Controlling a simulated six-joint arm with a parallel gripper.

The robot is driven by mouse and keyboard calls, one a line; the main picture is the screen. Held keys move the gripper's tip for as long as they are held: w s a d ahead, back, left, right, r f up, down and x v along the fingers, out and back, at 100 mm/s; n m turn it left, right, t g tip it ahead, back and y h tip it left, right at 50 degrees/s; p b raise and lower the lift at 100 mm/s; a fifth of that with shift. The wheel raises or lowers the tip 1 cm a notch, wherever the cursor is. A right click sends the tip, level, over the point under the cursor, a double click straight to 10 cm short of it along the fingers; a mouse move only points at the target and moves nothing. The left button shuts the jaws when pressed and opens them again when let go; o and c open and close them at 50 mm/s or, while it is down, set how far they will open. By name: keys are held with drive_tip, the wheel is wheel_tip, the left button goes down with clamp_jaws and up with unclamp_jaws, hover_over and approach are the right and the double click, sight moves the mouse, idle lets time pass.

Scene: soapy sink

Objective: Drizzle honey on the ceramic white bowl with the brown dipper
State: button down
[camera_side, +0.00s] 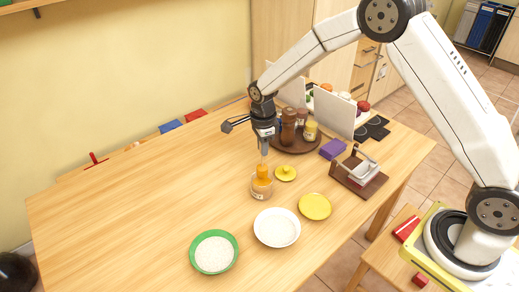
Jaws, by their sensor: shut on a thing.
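The white bowl (277,228) sits on the wooden table near its front edge, between a green bowl and a yellow plate. A honey jar (262,189) with amber contents stands behind it, slightly left. My gripper (264,146) points down above the jar, shut on the dipper (264,158). The dipper hangs about upright over the jar's mouth. Its lower end blends with the amber colour, so I cannot tell how far it is inside the jar. A yellow lid (286,173) with a knob lies right of the jar.
A green bowl (214,252) with white contents is at front left. A yellow plate (315,206) is right of the white bowl. A purple block (333,149), a brown wooden stand (359,178) and a round tray (291,148) with bottles stand behind. The table's left side is clear.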

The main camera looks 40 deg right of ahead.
drive_tip(key=shift+r, duration=0.85)
drive_tip(key=shift+a, duration=0.1)
drive_tip(key=s+a, duration=0.3)
drive_tip(key=s, duration=0.4)
drive_tip(key=s+a, duration=0.4)
drive_tip(key=s, duration=0.4)
drive_tip(key=shift+a+f, duration=0.25)
drive_tip(key=shift+a, duration=0.05)
drive_tip(key=shift+f, duration=0.2)
drive_tip(key=shift+f, duration=0.8)
idle(4.2)
